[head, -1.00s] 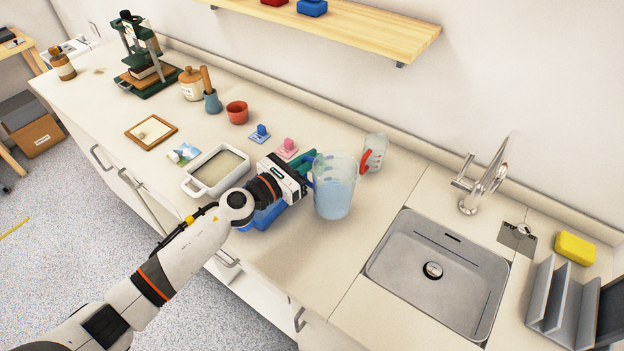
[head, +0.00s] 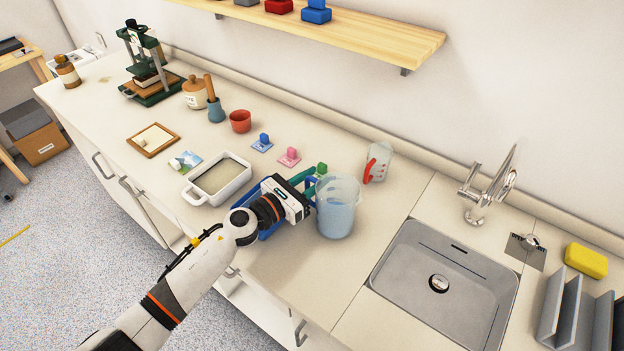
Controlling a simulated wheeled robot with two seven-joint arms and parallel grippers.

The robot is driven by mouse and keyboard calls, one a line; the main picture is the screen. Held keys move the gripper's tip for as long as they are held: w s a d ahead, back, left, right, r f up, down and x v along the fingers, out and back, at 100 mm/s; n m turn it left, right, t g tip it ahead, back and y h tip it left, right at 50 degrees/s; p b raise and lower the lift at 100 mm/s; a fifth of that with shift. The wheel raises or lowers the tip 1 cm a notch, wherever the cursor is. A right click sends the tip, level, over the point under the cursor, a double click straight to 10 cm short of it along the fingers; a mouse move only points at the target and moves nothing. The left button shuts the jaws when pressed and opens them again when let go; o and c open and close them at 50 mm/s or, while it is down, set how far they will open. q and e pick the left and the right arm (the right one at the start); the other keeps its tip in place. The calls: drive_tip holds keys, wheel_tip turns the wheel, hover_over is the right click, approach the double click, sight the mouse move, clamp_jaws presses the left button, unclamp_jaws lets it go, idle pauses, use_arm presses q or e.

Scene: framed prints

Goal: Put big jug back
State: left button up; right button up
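The big jug (head: 338,211) is clear, with a bluish tint and a blue handle on its left side. It is upright above or on the counter, left of the sink; I cannot tell whether its base touches. My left gripper (head: 311,191) is at the handle from the left and appears shut on it; the wrist partly hides the grip. A smaller clear jug with a red handle (head: 379,165) stands behind it, near the wall. My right gripper is out of view.
A blue tray (head: 268,233) lies partly under my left wrist. Left of it is a white dish (head: 190,195). Pink (head: 289,156), blue and green stamps stand behind. The sink (head: 400,279) is to the right. A wooden shelf (head: 380,38) overhangs the back. Counter in front of the jug is clear.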

use_arm(q)
drive_tip(key=shift+r, duration=0.1)
drive_tip(key=shift+s+a, duration=0.1)
drive_tip(key=shift+a, duration=0.1)
drive_tip(key=b+v, duration=0.1)
drive_tip(key=v, duration=0.9)
drive_tip(key=shift+s+a+b, duration=0.15)
drive_tip(key=shift+s+b, duration=0.15)
drive_tip(key=shift+b, duration=0.1)
drive_tip(key=shift+s+a+r, duration=0.1)
drive_tip(key=shift+s+a, duration=0.2)
drive_tip(key=shift+a, duration=0.05)
